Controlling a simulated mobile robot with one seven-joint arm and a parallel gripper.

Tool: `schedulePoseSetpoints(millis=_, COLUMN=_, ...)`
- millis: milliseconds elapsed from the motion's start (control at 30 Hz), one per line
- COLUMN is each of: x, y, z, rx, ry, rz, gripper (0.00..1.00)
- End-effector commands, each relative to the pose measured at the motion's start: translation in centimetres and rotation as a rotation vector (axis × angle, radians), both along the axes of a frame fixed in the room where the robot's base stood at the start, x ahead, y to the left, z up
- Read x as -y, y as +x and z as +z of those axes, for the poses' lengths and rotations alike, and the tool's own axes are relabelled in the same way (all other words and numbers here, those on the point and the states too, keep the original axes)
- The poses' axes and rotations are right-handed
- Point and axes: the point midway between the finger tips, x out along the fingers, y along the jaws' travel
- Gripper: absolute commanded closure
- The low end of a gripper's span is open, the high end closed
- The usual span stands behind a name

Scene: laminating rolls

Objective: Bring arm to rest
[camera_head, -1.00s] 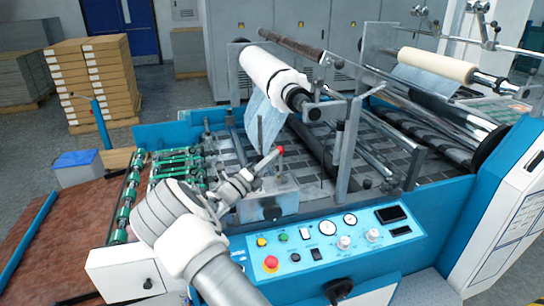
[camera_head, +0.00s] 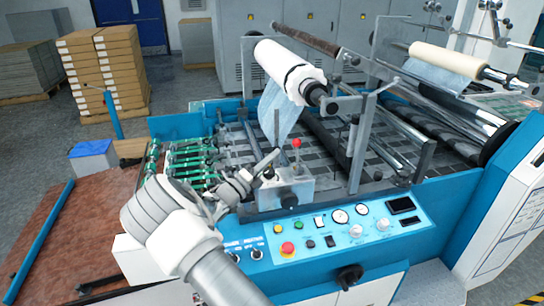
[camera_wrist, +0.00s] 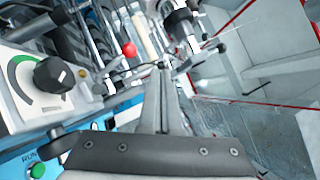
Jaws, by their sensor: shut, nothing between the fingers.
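My arm reaches in from the bottom of the head view, and my gripper (camera_head: 268,163) is at its end, in front of the laminating machine (camera_head: 390,232). The fingers look narrow and together, with nothing between them. In the wrist view my gripper (camera_wrist: 165,72) points up the picture, its fingers closed. A red-knobbed lever (camera_head: 297,143) stands just right of my gripper on a metal box (camera_head: 285,190); the red knob (camera_wrist: 129,48) also shows in the wrist view. I cannot tell whether my gripper touches the box.
The control panel (camera_head: 330,235) with several buttons and dials lies right of my arm. A white film roll (camera_head: 285,68) hangs above the machine bed, and a cream roll (camera_head: 440,60) sits farther right. A dark round knob (camera_wrist: 54,75) is at the left in the wrist view.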

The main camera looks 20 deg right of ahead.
Motion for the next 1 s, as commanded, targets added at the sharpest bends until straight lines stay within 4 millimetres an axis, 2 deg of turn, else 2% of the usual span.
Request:
schedulePoseSetpoints(millis=200, x=0.4, y=-0.2, z=0.1, rx=0.011, ry=0.019, rz=-0.009, gripper=1.00)
schedulePoseSetpoints(millis=367, x=3.0, y=-2.4, z=0.9, rx=0.110, ry=0.174, rz=-0.080, gripper=1.00)
schedulePoseSetpoints(millis=500, x=6.0, y=-6.0, z=1.5, rx=0.276, ry=0.406, rz=-0.193, gripper=1.00)
schedulePoseSetpoints(millis=700, x=8.5, y=-11.6, z=1.7, rx=0.548, ry=0.723, rz=-0.367, gripper=1.00)
schedulePoseSetpoints(millis=867, x=8.8, y=-16.0, z=1.8, rx=0.778, ry=0.949, rz=-0.509, gripper=1.00)
schedulePoseSetpoints(millis=1000, x=8.2, y=-19.5, z=2.0, rx=0.983, ry=1.125, rz=-0.638, gripper=1.00)
